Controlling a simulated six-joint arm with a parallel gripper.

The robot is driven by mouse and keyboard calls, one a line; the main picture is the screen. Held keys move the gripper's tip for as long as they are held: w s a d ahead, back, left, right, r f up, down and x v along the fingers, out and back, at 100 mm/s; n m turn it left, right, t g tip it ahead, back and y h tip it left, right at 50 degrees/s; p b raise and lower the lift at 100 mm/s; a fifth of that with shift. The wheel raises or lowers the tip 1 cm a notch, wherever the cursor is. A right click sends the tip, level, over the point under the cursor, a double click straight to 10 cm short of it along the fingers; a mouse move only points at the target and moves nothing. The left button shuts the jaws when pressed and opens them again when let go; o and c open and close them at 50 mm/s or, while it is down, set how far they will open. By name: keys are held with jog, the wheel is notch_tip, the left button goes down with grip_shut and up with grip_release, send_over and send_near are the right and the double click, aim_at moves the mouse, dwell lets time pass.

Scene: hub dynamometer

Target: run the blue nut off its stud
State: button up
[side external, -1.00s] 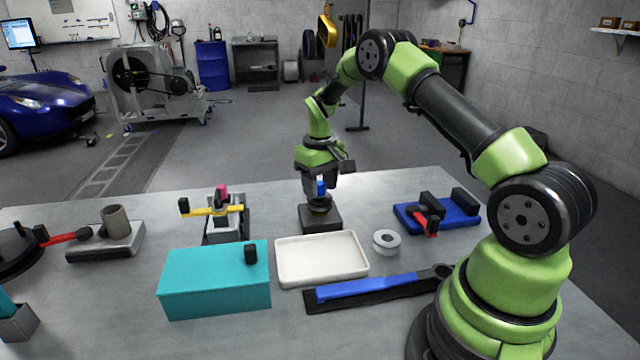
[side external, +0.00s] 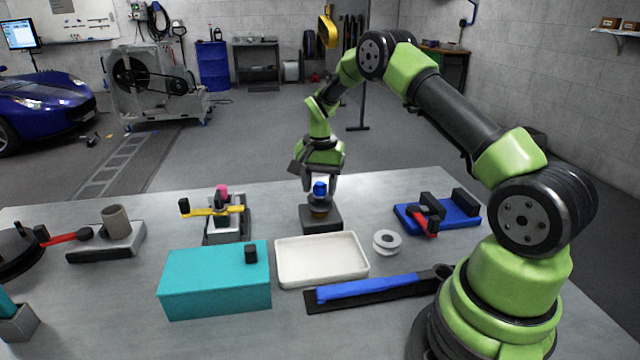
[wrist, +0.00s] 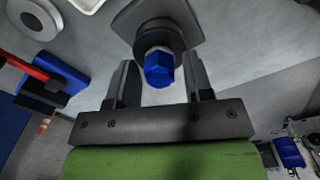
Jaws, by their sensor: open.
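The blue nut (side external: 320,187) sits on top of its stud on a dark block (side external: 320,217) on the bench. In the wrist view the blue nut (wrist: 159,69) is a hex piece standing out from the round dark stud base (wrist: 160,38). My gripper (side external: 320,185) points down over the block, its fingers on either side of the nut. In the wrist view my gripper (wrist: 160,75) is open, with a visible gap between each finger and the nut. The stud's thread is hidden under the nut.
A white tray (side external: 281,277) and a grey ring (side external: 387,242) lie in front of the block. A teal box (side external: 214,280) stands front left. A blue fixture with a red lever (side external: 437,214) is at right, and a yellow-handled fixture (side external: 213,211) at left.

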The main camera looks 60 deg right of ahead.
jog(key=m, duration=0.6)
jog(key=shift+m, duration=0.3)
jog(key=m, duration=0.6)
jog(key=c, duration=0.9)
jog(key=n, duration=0.4)
jog(key=shift+n, duration=0.4)
grip_shut()
jog(key=n, duration=0.6)
jog(key=shift+w+r+n, duration=0.1)
jog(key=shift+n, duration=0.2)
jog(key=n, duration=0.6)
jog(key=shift+n, duration=0.4)
jog(key=n, duration=0.5)
jog(key=shift+r+n, duration=0.1)
jog(key=shift+n, duration=0.2)
